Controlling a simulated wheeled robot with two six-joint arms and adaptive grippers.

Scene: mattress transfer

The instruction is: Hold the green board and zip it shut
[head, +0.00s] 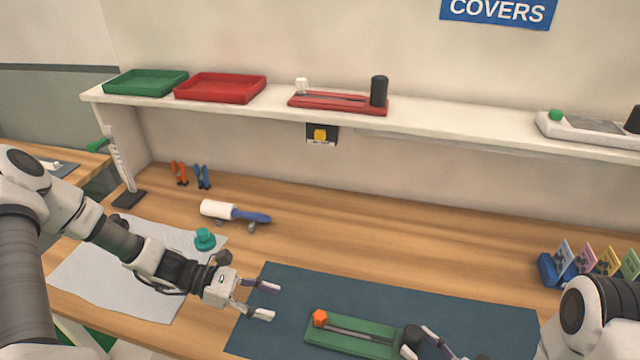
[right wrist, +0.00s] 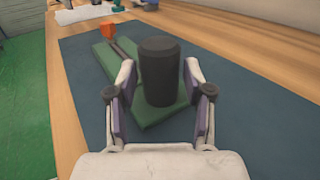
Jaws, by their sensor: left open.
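The green board (head: 362,341) lies on the dark blue mat, with a grey zip track along it. An orange knob (head: 320,317) sits at its left end. The board also shows in the right wrist view (right wrist: 118,88), with a black cylinder (right wrist: 159,75) upright at its near end. My right gripper (right wrist: 160,72) is open, its fingers on either side of the cylinder with narrow gaps. In the head view its arm partly hides that end. My left gripper (head: 275,301) is open and empty, above the mat's left part, left of the orange knob.
A teal knob (head: 204,239) stands on a pale cloth, and a lint roller (head: 235,212) lies behind it. A shelf (head: 450,122) holds a green tray (head: 146,83), a red tray (head: 220,88) and a red board (head: 338,103). A blue card rack (head: 560,270) stands right. The mat (head: 470,315) is otherwise clear.

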